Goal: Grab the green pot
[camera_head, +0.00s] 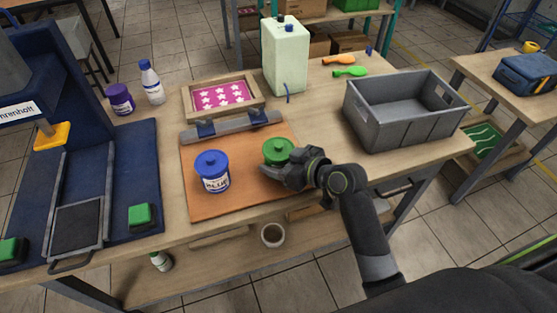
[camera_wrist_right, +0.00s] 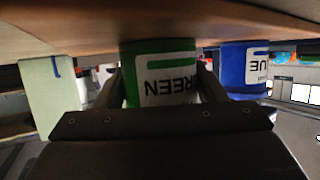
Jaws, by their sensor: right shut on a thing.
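The green pot (camera_head: 279,151) stands on the brown board at the middle of the table, its green lid showing in the head view. My right gripper (camera_head: 286,173) is shut on the green pot from the right and front, hiding most of its lower body. In the right wrist view the green pot (camera_wrist_right: 160,75), with its label reading GREEN, sits between the two fingers of my right gripper (camera_wrist_right: 160,88). It appears upside down there and at board level. My left gripper is not in view.
A blue pot (camera_head: 212,172) stands left of the green pot on the brown board (camera_head: 240,200). A screen frame (camera_head: 187,102), a pale canister (camera_head: 285,60) and a grey crate (camera_head: 372,118) stand around the board. A blue press (camera_head: 140,180) fills the left side.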

